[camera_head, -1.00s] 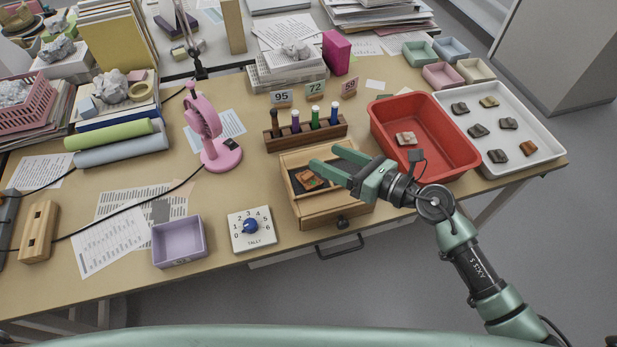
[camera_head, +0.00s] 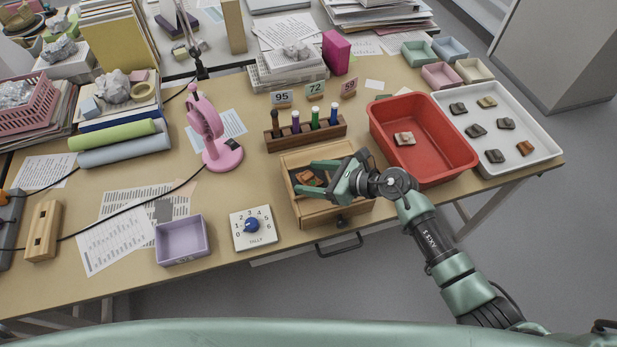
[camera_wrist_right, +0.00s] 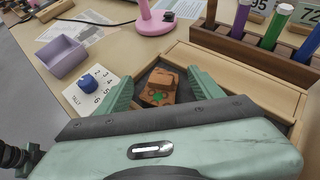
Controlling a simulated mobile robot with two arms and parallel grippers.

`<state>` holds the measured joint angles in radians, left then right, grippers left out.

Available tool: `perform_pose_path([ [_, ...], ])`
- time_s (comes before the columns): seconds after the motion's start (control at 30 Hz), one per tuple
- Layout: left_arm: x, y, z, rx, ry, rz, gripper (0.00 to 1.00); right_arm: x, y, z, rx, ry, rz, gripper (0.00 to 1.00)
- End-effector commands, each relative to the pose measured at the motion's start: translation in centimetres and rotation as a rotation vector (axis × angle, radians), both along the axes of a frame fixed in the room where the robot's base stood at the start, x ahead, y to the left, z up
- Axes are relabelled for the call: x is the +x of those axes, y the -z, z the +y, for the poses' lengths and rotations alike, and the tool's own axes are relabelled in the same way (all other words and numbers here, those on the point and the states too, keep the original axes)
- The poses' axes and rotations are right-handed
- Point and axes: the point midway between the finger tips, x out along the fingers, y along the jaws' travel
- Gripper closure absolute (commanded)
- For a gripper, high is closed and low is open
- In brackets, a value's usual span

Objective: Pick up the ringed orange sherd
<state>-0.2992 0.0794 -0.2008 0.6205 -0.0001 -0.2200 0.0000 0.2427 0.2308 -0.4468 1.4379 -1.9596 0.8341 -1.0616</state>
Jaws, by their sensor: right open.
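An orange-brown sherd (camera_head: 308,179) lies in the dark-lined inside of the open wooden box (camera_head: 291,160). In the right wrist view a gap shows between the sherd and the fingers (camera_wrist_right: 163,80). I cannot tell how far down the fingertips reach. My left gripper is not in view.
The box walls stand close around the fingers. A marker rack (camera_head: 306,137) is behind the box, a red tray (camera_head: 460,158) with one sherd to the right, and a white tray (camera_head: 545,137) with several sherds beyond. A tally dial (camera_head: 253,228) stands to the left.

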Motion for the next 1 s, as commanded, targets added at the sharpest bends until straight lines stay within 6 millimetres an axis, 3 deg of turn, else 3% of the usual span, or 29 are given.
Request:
perform_pose_path([
  [0.13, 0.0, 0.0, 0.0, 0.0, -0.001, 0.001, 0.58, 0.0, 0.0, 0.0, 0.0, 0.001, 0.0, 0.36],
  [0.37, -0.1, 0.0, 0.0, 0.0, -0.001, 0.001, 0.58, 0.0, 0.0, -0.1, -0.001, 0.001, 0.0, 1.0],
  [0.77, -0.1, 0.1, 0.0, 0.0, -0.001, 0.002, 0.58, -0.1, 0.2, -0.2, -0.004, 0.0, 0.002, 1.0],
  [1.0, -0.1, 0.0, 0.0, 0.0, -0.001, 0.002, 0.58, 0.0, -1.7, -0.2, -0.006, -0.002, -0.003, 1.0],
])
